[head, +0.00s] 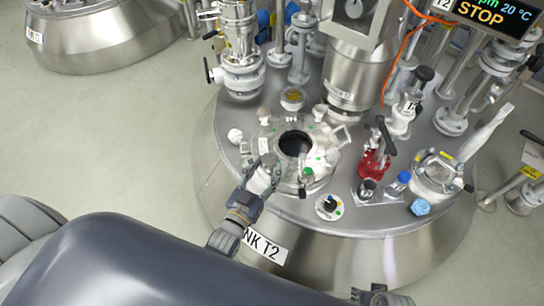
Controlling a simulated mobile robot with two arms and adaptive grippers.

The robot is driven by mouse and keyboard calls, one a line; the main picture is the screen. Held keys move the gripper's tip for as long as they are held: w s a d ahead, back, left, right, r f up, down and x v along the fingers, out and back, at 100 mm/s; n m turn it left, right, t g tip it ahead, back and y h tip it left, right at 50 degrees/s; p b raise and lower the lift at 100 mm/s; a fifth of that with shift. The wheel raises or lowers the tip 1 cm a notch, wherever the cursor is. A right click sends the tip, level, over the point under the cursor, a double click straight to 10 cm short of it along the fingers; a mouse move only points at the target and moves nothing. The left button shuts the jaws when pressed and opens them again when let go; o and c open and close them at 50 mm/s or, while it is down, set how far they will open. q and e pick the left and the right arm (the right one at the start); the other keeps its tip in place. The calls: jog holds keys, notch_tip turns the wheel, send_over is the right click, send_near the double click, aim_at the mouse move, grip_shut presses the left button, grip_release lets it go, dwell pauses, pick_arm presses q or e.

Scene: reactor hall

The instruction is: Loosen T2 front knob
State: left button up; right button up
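The tank T2 carries the label "NK T2" (263,247) on its front wall, partly covered by my arm. On its steel top sits a round hatch (322,158) with a dark opening in its middle. Pale knobs stand around the hatch rim, one at the back left (264,114) and one at the back right (319,111). My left gripper (267,168) is at the front left of the hatch rim, and its fingers hide what is there. I cannot tell whether they close on a knob. My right gripper (381,297) shows only partly at the bottom edge, away from the hatch.
A red valve (373,163) with a black handle, a blue-capped bottle (397,184) and a blue crumpled item (420,207) stand right of the hatch. A small dial (329,207) is in front. Tall steel fittings crowd the back. A display (490,14) reads STOP.

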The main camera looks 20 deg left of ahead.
pick_arm(q)
jog(key=s, duration=0.5)
jog(key=shift+s+a, duration=0.15)
jog(key=shift+a, duration=0.15)
dwell(0.9)
